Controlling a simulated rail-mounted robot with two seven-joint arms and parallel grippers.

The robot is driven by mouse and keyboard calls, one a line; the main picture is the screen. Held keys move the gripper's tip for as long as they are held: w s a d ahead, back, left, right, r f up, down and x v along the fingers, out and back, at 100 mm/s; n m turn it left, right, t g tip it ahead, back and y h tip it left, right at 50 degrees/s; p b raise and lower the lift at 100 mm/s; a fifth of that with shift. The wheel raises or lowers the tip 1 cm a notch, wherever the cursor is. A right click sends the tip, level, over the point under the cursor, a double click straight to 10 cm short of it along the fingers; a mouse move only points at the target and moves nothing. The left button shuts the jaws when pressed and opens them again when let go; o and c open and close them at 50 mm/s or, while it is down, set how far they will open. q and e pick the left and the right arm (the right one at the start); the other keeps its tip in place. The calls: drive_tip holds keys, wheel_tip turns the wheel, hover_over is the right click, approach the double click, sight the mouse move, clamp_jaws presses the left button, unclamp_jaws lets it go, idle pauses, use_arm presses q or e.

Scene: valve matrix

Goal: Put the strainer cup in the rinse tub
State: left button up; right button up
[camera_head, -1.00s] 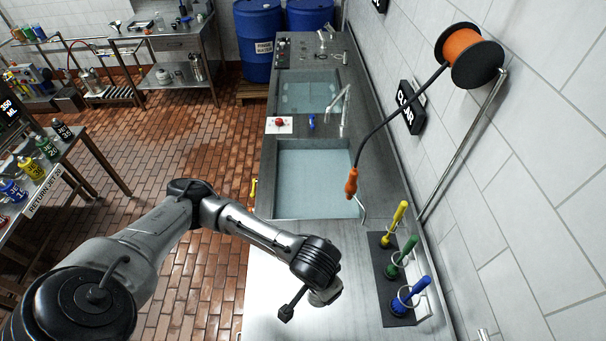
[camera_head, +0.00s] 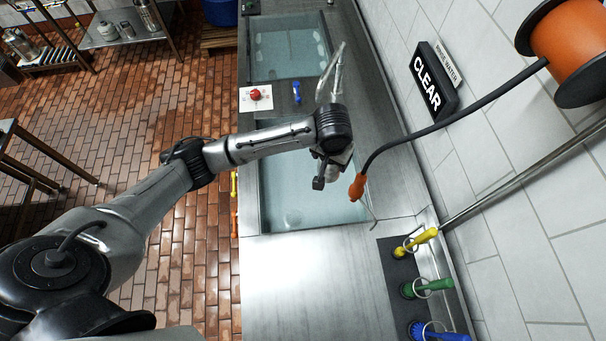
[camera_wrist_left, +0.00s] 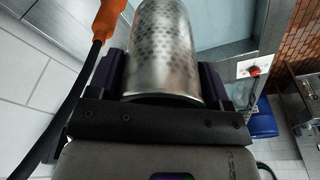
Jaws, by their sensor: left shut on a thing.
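The strainer cup (camera_wrist_left: 162,45) is a shiny perforated metal cylinder in the left wrist view. My left gripper (camera_wrist_left: 160,80) is shut on it, with a dark finger on each side. In the head view my left arm reaches over the near water-filled tub (camera_head: 285,205), by its right side. A sign reading CLEAR (camera_head: 428,82), with a smaller rinse water label, is on the wall by this tub. My right gripper is not in view.
An orange-ended hose (camera_head: 358,186) hangs close to the right of my left wrist. A faucet (camera_head: 332,75) stands behind it. A second tub (camera_head: 285,50) lies farther back. Yellow (camera_head: 415,242), green (camera_head: 425,287) and blue tools stand at the front right. The front counter is clear.

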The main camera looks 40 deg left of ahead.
use_arm(q)
drive_tip(key=w+a+f+n+b, duration=0.1)
drive_tip(key=w+a+f+b, duration=0.2)
drive_tip(key=w+f, duration=0.35)
drive_tip(key=w+a+f+n+b, duration=0.25)
drive_tip(key=w+f+b, duration=0.2)
drive_tip(key=f, duration=0.25)
wheel_tip(320, 180, down, 19)
drive_tip(key=s+b, duration=0.3)
drive_tip(key=b, duration=0.1)
use_arm(e)
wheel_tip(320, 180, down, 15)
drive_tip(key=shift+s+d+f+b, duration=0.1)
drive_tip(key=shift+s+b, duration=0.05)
drive_tip(key=shift+b, duration=0.95)
use_arm(q)
drive_tip(key=shift+m+y, duration=0.3)
drive_tip(key=shift+m, duration=0.05)
drive_tip(key=a+f, duration=0.3)
drive_tip(key=f, duration=0.1)
drive_tip(key=s+a+f+b, duration=0.1)
drive_tip(key=a+f, duration=0.3)
drive_tip(key=a+f+b, duration=0.1)
drive_tip(key=a+f, duration=0.3)
drive_tip(key=shift+s+a, duration=0.2)
drive_tip(key=shift+s, duration=0.1)
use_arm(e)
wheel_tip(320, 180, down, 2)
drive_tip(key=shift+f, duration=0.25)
